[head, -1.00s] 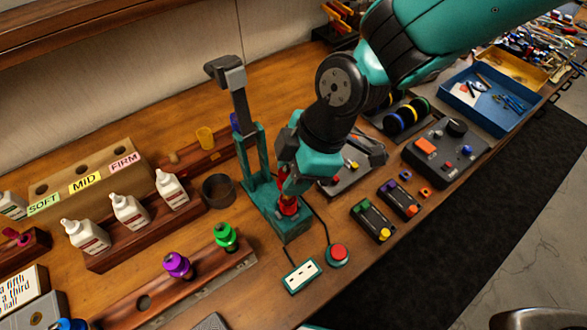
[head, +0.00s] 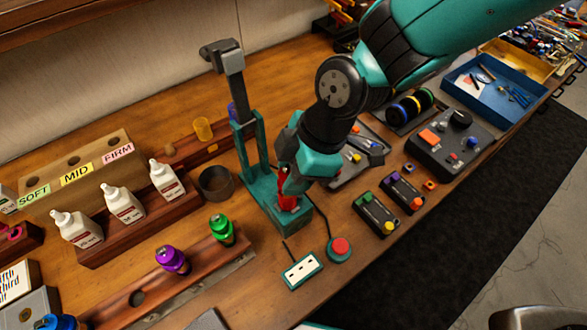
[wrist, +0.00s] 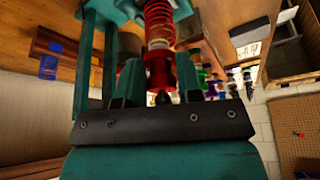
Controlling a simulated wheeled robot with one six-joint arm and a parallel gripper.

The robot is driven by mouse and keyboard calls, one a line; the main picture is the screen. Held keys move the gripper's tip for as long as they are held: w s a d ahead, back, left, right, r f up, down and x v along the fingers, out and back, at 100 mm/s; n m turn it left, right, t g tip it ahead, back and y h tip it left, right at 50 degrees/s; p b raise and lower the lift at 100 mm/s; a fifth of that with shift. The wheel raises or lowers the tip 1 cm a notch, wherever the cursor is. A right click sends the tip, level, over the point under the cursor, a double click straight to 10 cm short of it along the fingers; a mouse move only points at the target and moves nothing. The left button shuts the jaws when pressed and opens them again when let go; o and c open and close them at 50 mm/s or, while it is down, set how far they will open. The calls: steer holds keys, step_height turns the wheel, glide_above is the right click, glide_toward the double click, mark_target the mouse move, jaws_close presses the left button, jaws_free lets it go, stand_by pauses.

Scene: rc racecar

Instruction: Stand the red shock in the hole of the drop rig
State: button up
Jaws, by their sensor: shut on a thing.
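The red shock (head: 288,202) stands roughly upright at the base block of the teal drop rig (head: 266,190). My gripper (head: 284,180) is above the block, shut on the shock's upper part. In the wrist view, the red shock (wrist: 158,68) sits between the fingers of my gripper (wrist: 152,82), with its red spring reaching away toward the teal rig (wrist: 115,10). The hole is hidden by the shock and gripper, so I cannot tell how deep the lower end sits. The rig's dark hammer-like arm (head: 228,65) stands raised behind.
A red button (head: 340,246) and a white socket strip (head: 302,270) lie in front of the rig. A wooden rack with a green shock (head: 222,230) and a purple shock (head: 172,260) is at left. A dark ring (head: 215,183) stands close left of the rig.

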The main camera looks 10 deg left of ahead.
steer(key=shift+f+b, duration=0.5)
steer(key=shift+f, duration=0.2)
steer(key=shift+f, duration=0.15)
steer(key=o, duration=1)
steer(key=b+v, duration=0.2)
steer(key=v, duration=1.5)
steer(key=shift+w+r, duration=0.1)
steer(key=shift+r, duration=0.15)
